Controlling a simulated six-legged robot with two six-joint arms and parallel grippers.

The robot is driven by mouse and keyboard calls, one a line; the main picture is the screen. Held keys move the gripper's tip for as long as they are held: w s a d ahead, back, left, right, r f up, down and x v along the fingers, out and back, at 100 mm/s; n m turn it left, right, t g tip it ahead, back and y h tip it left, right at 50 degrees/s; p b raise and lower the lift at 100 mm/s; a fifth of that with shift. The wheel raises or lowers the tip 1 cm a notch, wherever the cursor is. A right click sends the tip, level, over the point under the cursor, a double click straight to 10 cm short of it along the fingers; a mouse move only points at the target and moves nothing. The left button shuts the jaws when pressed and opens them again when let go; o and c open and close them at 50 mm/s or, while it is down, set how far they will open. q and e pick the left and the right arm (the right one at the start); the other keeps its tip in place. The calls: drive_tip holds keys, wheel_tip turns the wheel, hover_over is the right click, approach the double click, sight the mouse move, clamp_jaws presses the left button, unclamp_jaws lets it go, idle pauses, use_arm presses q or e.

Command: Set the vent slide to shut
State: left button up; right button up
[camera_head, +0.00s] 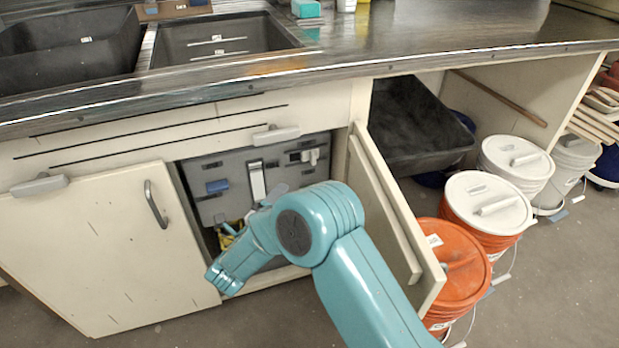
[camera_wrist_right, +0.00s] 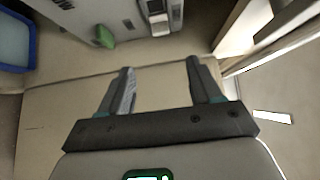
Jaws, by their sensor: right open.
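A grey panel (camera_head: 230,170) stands inside the open cabinet in the head view. It carries an upright white slide (camera_head: 257,180), a blue piece (camera_head: 218,187) and, at right, a small white knob (camera_head: 311,156) by dark slots. I cannot tell for sure which is the vent slide, and no setting is readable. My right gripper (camera_wrist_right: 160,70) is open and empty in the wrist view, above the pale cabinet floor (camera_wrist_right: 60,100). The panel's white-and-dark fitting (camera_wrist_right: 157,14) lies beyond its fingertips, apart from them. In the head view my teal arm hides most of the gripper. My left gripper is not in view.
The open cabinet door (camera_head: 395,215) stands right of my arm; the shut door (camera_head: 110,250) is at left. Lidded buckets (camera_head: 460,265) line the right side. The counter edge (camera_head: 200,92) runs above. A green object (camera_wrist_right: 104,37) sits by the panel.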

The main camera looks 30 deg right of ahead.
sight(312, 161)
drive_tip(key=b+x, duration=0.3)
drive_tip(key=x, duration=1.3)
drive_tip(key=shift+w+r, duration=0.1)
